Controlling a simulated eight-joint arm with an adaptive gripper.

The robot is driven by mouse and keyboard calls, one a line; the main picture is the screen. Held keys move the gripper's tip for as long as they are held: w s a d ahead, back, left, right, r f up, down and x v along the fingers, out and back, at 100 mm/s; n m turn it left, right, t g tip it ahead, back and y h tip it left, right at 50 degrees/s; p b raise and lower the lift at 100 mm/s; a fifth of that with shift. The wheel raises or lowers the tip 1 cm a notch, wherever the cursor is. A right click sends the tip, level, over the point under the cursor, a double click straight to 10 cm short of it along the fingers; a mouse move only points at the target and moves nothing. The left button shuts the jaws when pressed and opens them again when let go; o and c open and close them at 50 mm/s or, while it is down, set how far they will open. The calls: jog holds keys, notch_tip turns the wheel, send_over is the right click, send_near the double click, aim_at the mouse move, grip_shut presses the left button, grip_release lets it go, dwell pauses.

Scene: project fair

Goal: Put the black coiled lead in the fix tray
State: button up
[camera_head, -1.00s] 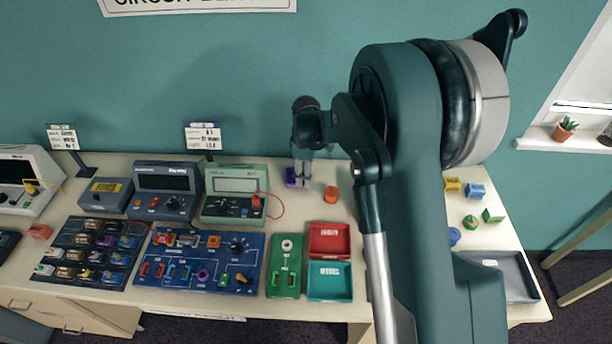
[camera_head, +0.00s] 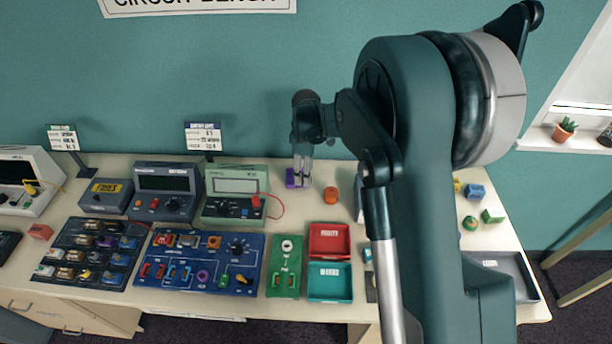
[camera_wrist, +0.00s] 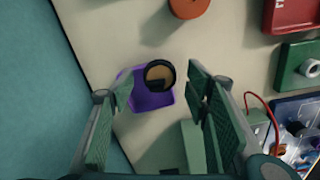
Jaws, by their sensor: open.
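A small black ring-shaped thing (camera_wrist: 171,70), which looks like the coiled lead, shows in the wrist view, with a tan middle. It lies over a purple piece (camera_wrist: 133,92), which also shows in the head view (camera_head: 290,178). My gripper (camera_wrist: 160,88) is open, with its fingers on either side of the ring and nothing clasped. In the head view my gripper (camera_head: 299,180) points down at the purple piece near the wall. A grey tray (camera_head: 526,282) stands at the right end of the table, partly behind my arm; its label is too small to read.
Close to my gripper stands an orange piece (camera_head: 331,196). A green meter (camera_head: 233,192) is to the left. A red tray (camera_head: 329,238) and a teal tray (camera_head: 330,282) sit nearer the front. Small coloured blocks (camera_head: 491,216) lie at the right. My arm hides the table between.

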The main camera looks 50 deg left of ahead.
notch_tip(320, 180, up, 10)
jog(key=shift+f, duration=0.15)
dwell(0.3)
dwell(0.5)
dwell(0.4)
